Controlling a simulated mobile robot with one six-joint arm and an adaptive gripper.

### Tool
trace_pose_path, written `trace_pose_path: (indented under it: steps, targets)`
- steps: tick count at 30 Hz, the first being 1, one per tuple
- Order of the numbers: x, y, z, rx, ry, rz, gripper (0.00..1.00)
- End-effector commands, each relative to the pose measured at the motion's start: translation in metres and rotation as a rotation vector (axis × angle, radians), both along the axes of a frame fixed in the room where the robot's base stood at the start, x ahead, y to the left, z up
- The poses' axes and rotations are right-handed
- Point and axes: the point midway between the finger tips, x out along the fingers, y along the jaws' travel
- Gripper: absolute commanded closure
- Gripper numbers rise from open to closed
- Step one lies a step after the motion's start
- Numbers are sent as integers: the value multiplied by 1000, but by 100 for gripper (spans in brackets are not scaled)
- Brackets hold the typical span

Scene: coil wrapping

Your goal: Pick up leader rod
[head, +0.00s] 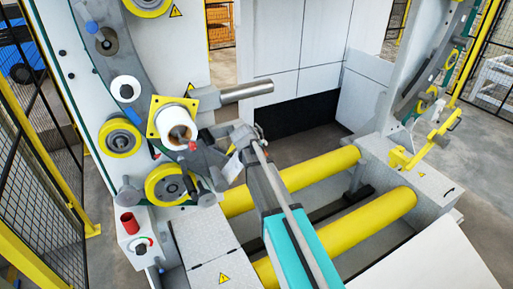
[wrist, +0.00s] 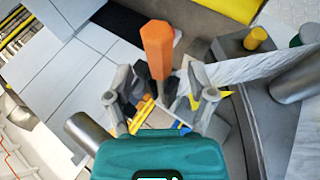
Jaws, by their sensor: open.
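An orange six-sided rod (wrist: 157,45), which I take to be the leader rod, stands out between the fingers of my gripper (wrist: 163,97) in the wrist view. The fingers are spread, one on each side of the rod's dark lower end, and I see no finger clearly closed on it. In the head view my arm reaches up from the bottom to the left-hand machine column, and the rod cannot be made out clearly there. A whitish film sheet (wrist: 225,72) runs off to the right of the rod in the wrist view.
A white roll (head: 178,118) on a yellow square plate and a grey metal cylinder (head: 245,91) are close to my arm. Yellow rollers (head: 320,167) lie below it. Mesh fencing borders the left side.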

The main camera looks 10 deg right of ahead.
Motion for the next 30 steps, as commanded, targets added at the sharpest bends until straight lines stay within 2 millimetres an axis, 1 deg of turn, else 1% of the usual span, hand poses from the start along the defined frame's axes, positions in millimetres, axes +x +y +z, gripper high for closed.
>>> trace_pose_path:
  steps: [16, 20, 21, 23, 24, 26, 27, 28, 30]
  targets:
    - [0, 0, 0, -1, 0, 1, 29]
    - [0, 0, 0, -1, 0, 1, 53]
    - [0, 0, 0, -1, 0, 1, 60]
    - [0, 0, 0, -1, 0, 1, 72]
    - [0, 0, 0, -1, 0, 1, 79]
    - [0, 0, 0, -1, 0, 1, 90]
    - [0, 0, 0, -1, 0, 1, 98]
    - [0, 0, 0, -1, 0, 1, 100]
    - [0, 0, 0, -1, 0, 1, 100]
